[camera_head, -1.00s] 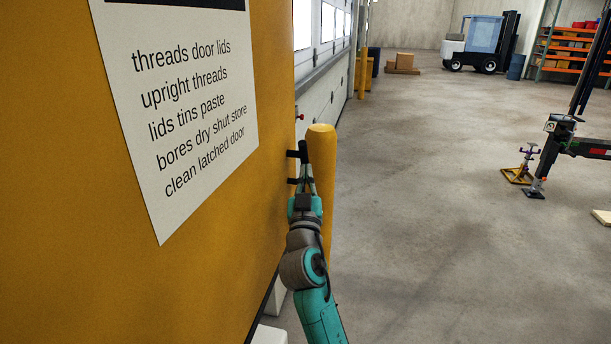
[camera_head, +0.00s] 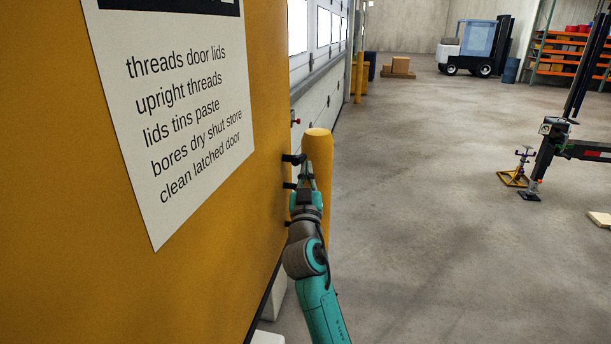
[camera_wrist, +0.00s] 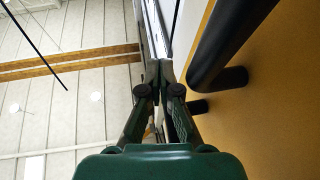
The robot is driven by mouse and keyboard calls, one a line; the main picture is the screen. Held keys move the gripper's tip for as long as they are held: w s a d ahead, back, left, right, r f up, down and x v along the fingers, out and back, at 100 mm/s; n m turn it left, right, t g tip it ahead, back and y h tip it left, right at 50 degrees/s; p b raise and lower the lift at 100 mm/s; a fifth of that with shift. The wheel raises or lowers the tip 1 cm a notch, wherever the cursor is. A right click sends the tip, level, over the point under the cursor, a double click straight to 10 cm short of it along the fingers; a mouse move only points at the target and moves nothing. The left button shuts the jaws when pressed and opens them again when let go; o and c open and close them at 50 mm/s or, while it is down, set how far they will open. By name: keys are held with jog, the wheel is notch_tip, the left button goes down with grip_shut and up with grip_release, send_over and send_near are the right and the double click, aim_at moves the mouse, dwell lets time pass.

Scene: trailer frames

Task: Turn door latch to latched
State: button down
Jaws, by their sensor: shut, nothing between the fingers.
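The black latch handle (camera_head: 293,159) sticks out from the far edge of the yellow door panel (camera_head: 262,150). In the wrist view the handle is a thick black bar (camera_wrist: 232,38) at the upper right, with black posts joining it to the yellow surface. My gripper (camera_head: 305,163) is beside the handle, in front of a yellow post. In the wrist view my gripper (camera_wrist: 158,70) has its fingertips together with nothing between them. The bar lies to the right of the fingers, with a visible gap in that view. Whether they touch in depth is unclear.
A white sign (camera_head: 180,110) is on the panel. A yellow bollard (camera_head: 319,150) stands just beyond my gripper. Open concrete floor (camera_head: 420,200) lies to the right. A jack stand (camera_head: 516,172), a forklift (camera_head: 478,45) and shelves (camera_head: 565,55) are farther off.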

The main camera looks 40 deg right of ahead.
jog(key=shift+w+d+r, duration=0.25)
jog(key=shift+d, duration=0.1)
dwell(0.7)
jog(key=shift+f, duration=0.1)
dwell(0.4)
